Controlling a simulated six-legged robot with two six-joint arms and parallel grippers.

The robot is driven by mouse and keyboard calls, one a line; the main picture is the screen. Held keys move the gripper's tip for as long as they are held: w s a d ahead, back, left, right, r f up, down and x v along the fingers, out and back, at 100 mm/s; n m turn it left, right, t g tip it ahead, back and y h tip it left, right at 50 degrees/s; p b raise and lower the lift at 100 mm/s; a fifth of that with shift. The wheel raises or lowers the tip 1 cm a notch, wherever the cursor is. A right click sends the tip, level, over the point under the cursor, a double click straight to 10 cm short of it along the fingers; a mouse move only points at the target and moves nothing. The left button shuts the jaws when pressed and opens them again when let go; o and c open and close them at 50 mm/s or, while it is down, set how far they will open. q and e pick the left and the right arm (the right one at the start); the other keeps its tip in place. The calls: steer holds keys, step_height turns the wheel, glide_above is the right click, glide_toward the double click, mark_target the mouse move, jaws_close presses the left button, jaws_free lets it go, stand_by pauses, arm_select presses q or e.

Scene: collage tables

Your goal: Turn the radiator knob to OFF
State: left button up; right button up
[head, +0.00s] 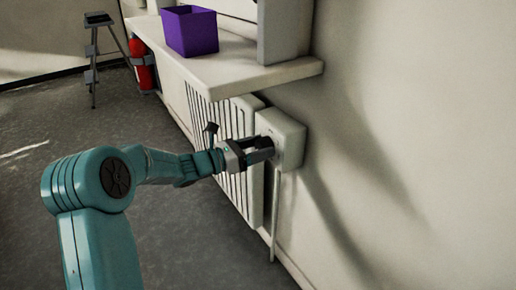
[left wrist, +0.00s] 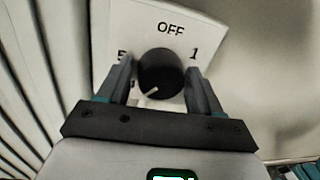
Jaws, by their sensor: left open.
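The radiator knob (left wrist: 160,70) is round and black, on a white control box (left wrist: 112,22) that also shows in the head view (head: 290,140). OFF is printed above the knob, a 1 to its right, and a partly covered mark to its left. The knob's white pointer line points down and slightly left, away from OFF. My left gripper (head: 264,150) is at the front of the box. In the left wrist view its open fingers (left wrist: 160,76) stand on either side of the knob; I cannot tell whether they touch it. My right gripper is out of view.
The white radiator (head: 236,120) is left of the box, under a shelf (head: 240,68) with a purple bin (head: 190,32). A pipe (head: 275,215) runs down below the box. A red extinguisher (head: 143,65) and a stool (head: 98,20) stand farther back.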

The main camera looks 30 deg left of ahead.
arm_select(q)
steer(key=c, duration=0.8)
steer(key=shift+o, duration=0.2)
